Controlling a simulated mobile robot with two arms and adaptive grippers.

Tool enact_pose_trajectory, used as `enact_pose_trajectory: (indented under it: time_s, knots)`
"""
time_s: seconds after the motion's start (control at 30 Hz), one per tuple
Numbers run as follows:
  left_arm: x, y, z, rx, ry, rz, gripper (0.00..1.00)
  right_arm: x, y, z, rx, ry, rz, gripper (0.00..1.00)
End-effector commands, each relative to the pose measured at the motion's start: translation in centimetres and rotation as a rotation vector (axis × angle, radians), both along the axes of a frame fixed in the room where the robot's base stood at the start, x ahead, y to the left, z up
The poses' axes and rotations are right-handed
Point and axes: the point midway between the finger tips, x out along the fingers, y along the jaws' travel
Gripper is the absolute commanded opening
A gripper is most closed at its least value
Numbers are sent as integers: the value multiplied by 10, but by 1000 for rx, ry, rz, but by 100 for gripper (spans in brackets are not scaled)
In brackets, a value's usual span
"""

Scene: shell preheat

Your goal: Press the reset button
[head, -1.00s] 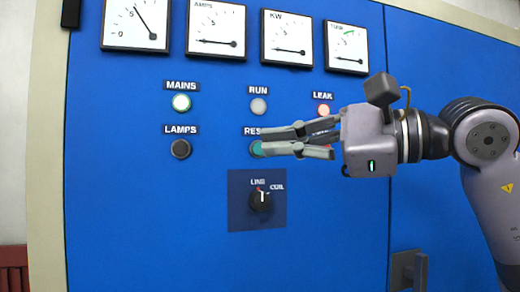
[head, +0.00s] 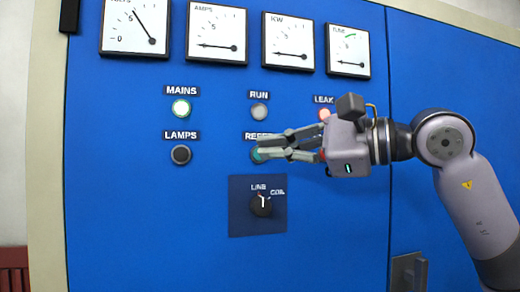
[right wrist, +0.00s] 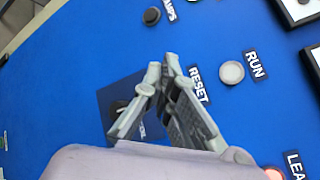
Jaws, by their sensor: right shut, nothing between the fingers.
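The reset button (head: 256,155) is a small teal round button on the blue panel, under a RESET label (head: 257,136) that is partly covered. My right gripper (head: 262,155) comes in from the right with its fingers shut and empty. Its tips overlap the button in the head view; I cannot tell whether they touch it. In the right wrist view the shut fingertips (right wrist: 160,65) are beside the RESET label (right wrist: 198,84), and the button is hidden behind the fingers. My left gripper is not in view.
Nearby are the lit MAINS lamp (head: 181,108), the RUN lamp (head: 259,111), the red LEAK lamp (head: 324,115) and the black LAMPS button (head: 181,155). A rotary switch (head: 261,205) sits below. Gauges (head: 217,32) line the top. A handle (head: 408,270) is at lower right.

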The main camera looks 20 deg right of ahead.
Motion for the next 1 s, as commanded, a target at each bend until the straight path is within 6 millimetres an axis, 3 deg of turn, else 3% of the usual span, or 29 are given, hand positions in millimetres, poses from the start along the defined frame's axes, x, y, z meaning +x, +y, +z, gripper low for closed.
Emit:
enact_pose_trajectory:
  time_s: [0.1, 0.33, 1.0]
  knots:
    - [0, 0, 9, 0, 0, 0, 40, 15, 0, 2, 0, 2, 0, 0]
    - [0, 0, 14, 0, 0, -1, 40, 31, 1, 1, -1, 0, -1, 0]
    - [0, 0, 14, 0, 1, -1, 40, 33, 1, 0, 0, -1, -1, 0]
